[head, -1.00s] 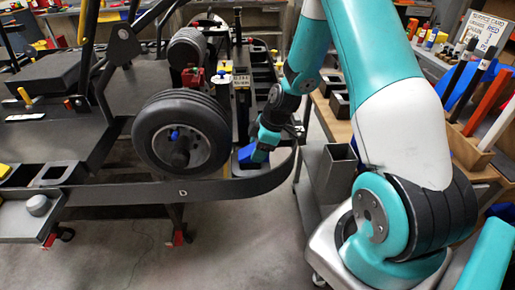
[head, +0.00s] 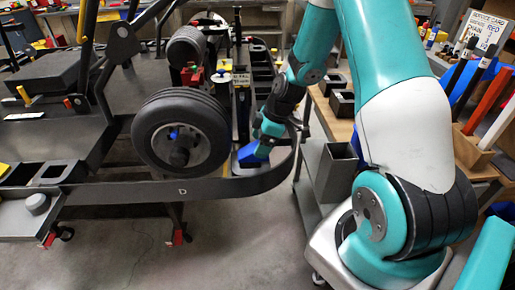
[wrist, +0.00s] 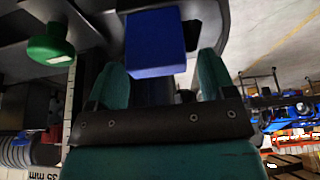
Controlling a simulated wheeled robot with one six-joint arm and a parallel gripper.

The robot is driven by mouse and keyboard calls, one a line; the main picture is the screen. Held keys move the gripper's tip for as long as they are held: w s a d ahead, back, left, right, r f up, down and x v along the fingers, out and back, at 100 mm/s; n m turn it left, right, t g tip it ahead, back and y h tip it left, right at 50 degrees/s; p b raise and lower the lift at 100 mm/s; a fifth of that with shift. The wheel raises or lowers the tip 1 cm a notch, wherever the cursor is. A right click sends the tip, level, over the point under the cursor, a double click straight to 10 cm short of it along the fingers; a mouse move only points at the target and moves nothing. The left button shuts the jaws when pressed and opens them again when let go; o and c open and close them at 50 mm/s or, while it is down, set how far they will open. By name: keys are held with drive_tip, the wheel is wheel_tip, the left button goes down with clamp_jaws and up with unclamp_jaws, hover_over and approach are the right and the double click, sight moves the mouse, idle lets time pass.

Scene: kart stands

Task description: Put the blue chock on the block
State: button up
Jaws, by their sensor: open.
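The blue chock (head: 249,156) sits inside the curved front bumper of the kart, just right of the wheel, in the head view. In the wrist view the chock (wrist: 155,42) lies just beyond the fingertips, roughly centred between them. My gripper (head: 266,137) is open, above and to the right of the chock; its two teal fingers (wrist: 161,70) are apart with nothing held between them. The chock seems clear of the fingers. I cannot single out the block; what is directly under the chock is hidden by the bumper.
The black wheel (head: 180,135) stands close left of the chock. The dark bumper (head: 190,189) curves around its front and right. A grey open bin (head: 336,171) is to the right. A green knob (wrist: 50,45) shows left in the wrist view. The floor in front is clear.

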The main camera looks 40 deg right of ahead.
drive_tip(key=b+v, duration=0.1)
drive_tip(key=v, duration=0.8)
drive_tip(key=s+a+r+m+g, duration=0.1)
drive_tip(key=s+a+r, duration=0.25)
drive_tip(key=a, duration=0.55)
drive_tip(key=s+a+r+m, duration=0.1)
drive_tip(key=s+a+r, duration=0.2)
drive_tip(key=a+r, duration=0.35)
drive_tip(key=s+a+r+m+g, duration=0.1)
drive_tip(key=s+a+r+m, duration=0.1)
drive_tip(key=s+a, duration=0.8)
drive_tip(key=s, duration=0.3)
drive_tip(key=shift+s+a+g, duration=0.15)
drive_tip(key=shift+a+g, duration=0.1)
drive_tip(key=shift+g, duration=0.05)
